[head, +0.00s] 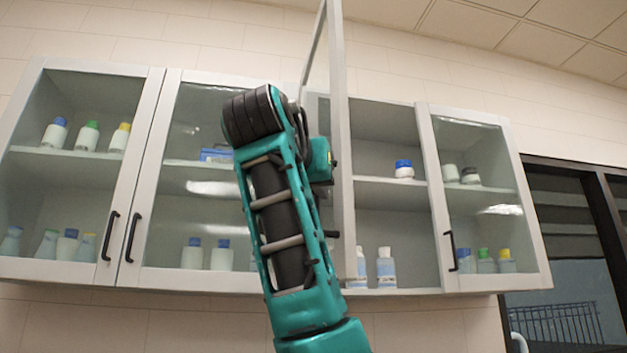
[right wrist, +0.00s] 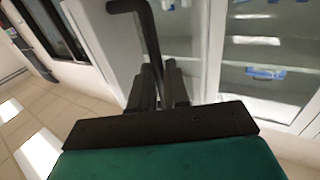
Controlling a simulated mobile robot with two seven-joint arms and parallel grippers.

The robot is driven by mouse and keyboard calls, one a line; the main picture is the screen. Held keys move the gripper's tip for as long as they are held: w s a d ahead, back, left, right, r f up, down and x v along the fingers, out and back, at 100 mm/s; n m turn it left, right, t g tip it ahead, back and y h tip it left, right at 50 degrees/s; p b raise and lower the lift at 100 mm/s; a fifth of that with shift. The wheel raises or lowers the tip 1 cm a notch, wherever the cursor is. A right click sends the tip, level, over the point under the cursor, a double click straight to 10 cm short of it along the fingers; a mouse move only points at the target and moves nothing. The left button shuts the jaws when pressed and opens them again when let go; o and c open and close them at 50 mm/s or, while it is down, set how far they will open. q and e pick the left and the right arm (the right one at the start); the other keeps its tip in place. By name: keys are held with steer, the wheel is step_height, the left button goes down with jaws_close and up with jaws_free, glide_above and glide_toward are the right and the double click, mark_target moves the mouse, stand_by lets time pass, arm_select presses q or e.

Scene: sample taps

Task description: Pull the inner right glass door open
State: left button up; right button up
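The inner right glass door (head: 343,150) stands swung out from the cabinet, seen nearly edge-on in the head view. Its black bar handle (right wrist: 150,40) runs down between the fingers of my right gripper (right wrist: 160,90) in the right wrist view. The fingers are close together around the bar. In the head view my raised teal right arm covers part of the door, and the right fingertips are hidden behind it. My left gripper is in neither view.
The outer right door (head: 482,200), the inner left door (head: 173,200) and the outer left door (head: 140,150) are closed. The opened bay shows a blue-capped jar (head: 404,169) on the shelf and white bottles (head: 386,268) below. A dark-framed window (head: 560,240) is at right.

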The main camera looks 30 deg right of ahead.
steer(key=shift+o, duration=0.8)
steer(key=shift+w+d+f, duration=0.2)
steer(key=shift+w+f, duration=0.1)
steer(key=shift+w, duration=0.2)
steer(key=shift+o, duration=1.2)
steer(key=shift+s, duration=0.1)
steer(key=shift+a+r, duration=0.1)
steer(key=shift+s, duration=0.15)
steer(key=b+v, duration=0.2)
steer(key=v, duration=1)
steer(key=shift+s+a, duration=0.2)
steer(key=shift+a, duration=0.05)
